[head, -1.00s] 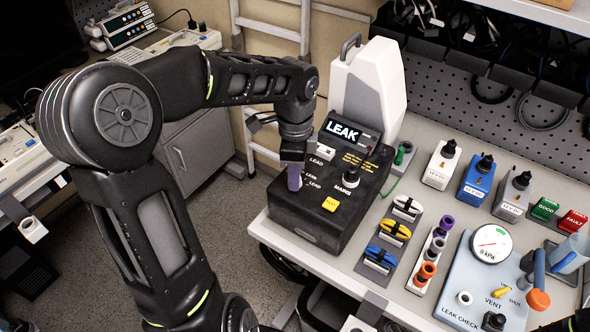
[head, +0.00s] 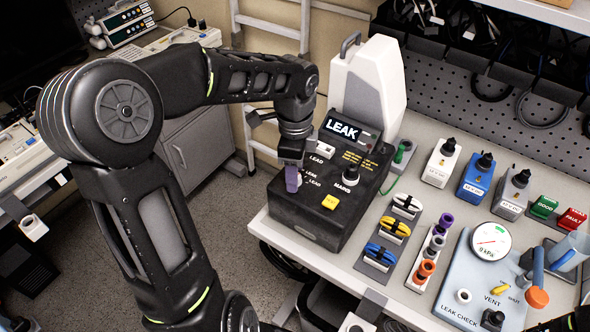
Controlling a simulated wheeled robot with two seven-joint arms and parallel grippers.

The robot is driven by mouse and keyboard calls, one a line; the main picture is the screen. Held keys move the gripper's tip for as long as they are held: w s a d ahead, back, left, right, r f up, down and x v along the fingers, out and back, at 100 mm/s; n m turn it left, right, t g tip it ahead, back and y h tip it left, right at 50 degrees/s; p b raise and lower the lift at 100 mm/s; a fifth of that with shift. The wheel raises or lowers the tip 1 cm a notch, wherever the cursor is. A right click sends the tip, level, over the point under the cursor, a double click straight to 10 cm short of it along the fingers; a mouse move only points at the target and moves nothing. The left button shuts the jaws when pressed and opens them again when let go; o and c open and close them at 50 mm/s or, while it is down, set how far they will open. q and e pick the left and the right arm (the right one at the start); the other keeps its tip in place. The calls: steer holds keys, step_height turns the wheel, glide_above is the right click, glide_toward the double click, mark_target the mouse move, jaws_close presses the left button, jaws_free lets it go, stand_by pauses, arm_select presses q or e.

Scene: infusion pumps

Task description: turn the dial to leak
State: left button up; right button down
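The black tester box (head: 315,213) stands on the table's left end. Its tilted display (head: 342,130) reads "LEAK". Its front panel carries a knob marked MAINS (head: 350,177), a yellow button (head: 330,202) and printed LEAK and LEAD labels. My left gripper (head: 292,178) points down at the left part of this panel, beside those labels, with a purple tip showing. The dial there is hidden behind the gripper, so its pointer, contact with it and the finger gap cannot be made out. My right gripper is out of view; only a dark piece shows at the lower right corner.
A white upright case (head: 366,85) stands behind the box. To the right are clip holders (head: 394,228), a rack of coloured connectors (head: 433,256), a leak-check board with a gauge (head: 491,241), and white, blue and grey blocks (head: 476,175). Bare tabletop (head: 335,262) lies in front of the box.

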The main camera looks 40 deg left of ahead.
arm_select(q)
steer(key=shift+r, duration=0.15)
step_height(320, 180, up, 8)
steer(key=shift+f+b, duration=0.2)
steer(key=shift+b, duration=0.45)
steer(key=shift+f, duration=0.1)
